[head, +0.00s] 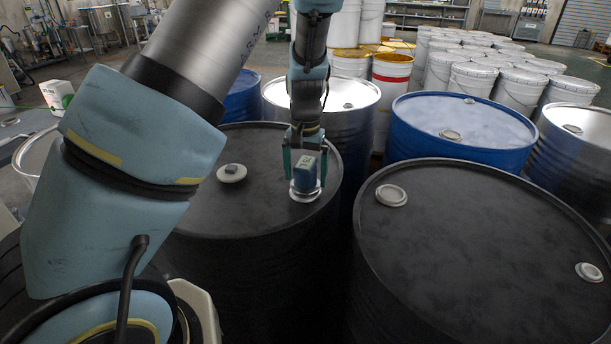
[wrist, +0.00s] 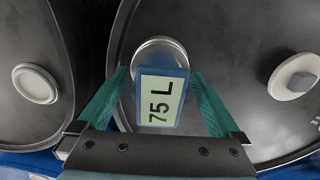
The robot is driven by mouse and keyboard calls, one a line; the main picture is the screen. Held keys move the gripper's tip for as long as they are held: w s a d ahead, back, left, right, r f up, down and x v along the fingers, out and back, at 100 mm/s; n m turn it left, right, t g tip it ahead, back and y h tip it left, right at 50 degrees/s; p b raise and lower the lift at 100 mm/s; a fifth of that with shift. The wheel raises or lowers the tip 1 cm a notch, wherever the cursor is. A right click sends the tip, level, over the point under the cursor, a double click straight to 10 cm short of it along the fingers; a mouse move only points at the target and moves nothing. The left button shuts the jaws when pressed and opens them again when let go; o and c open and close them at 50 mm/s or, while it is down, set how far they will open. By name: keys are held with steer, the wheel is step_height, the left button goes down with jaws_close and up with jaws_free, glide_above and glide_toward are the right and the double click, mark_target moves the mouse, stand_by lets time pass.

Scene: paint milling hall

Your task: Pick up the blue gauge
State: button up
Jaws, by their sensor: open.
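The blue gauge (head: 305,174) is a small blue box standing on a round metal bung near the right edge of a black drum top (head: 262,209). In the wrist view the gauge (wrist: 163,97) shows a pale display reading "75 L". My gripper (head: 306,170) points down at the gauge. Its two green fingers (wrist: 161,80) stand open, one on each side of the gauge, with a visible gap on both sides. The gauge's underside is hidden.
A pale round cap with a grey knob (head: 232,173) sits left on the same drum. Another black drum (head: 480,240) stands close at the right. Blue drums (head: 460,125) and several white buckets (head: 520,90) stand behind. My arm covers the left side of the head view.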

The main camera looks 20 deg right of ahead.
jaws_close()
stand_by(0.7)
